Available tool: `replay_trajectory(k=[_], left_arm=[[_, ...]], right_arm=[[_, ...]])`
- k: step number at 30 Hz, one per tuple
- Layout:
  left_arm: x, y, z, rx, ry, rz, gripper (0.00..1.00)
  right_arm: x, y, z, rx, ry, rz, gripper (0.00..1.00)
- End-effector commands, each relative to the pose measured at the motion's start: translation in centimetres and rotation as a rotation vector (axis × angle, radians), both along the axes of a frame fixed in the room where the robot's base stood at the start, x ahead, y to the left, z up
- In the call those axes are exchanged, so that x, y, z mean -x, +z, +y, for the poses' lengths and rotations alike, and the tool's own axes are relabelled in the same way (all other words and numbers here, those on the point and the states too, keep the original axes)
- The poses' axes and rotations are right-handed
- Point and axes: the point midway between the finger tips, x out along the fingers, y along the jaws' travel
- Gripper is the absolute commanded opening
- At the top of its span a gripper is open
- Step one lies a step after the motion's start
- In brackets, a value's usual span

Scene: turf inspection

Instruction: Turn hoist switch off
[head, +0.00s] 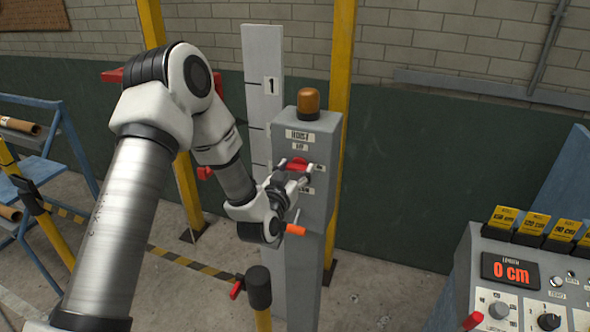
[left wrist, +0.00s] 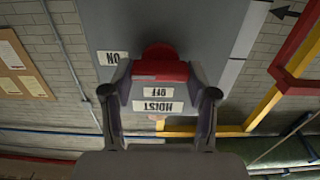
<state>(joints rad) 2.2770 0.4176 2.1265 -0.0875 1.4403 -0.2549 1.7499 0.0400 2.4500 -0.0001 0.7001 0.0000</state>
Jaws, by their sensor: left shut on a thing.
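In the left wrist view, which is upside down, the red switch (left wrist: 160,68) sits between the two fingers (left wrist: 160,88). Which way the handle points is hard to tell. My right gripper is out of view.
An amber lamp (head: 308,101) tops the post, with yellow poles (head: 342,60) behind. A black-topped yellow post (head: 259,287) stands in front. A control console (head: 510,290) reading 0 cm is at right; a blue rack (head: 40,165) is at left.

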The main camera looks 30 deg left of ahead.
Motion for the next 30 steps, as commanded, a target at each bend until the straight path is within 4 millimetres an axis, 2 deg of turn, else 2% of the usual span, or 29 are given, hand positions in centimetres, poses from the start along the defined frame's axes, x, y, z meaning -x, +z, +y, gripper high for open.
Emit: replay_trajectory(k=[11, 30], left_arm=[[0.0, -0.3, 0.1, 0.095, 0.000, -0.027, 0.23], [0.1, -0.6, 0.3, 0.632, 0.000, -0.159, 0.23]], right_arm=[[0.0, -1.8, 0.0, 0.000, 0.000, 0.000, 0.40], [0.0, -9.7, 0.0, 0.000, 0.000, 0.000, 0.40]])
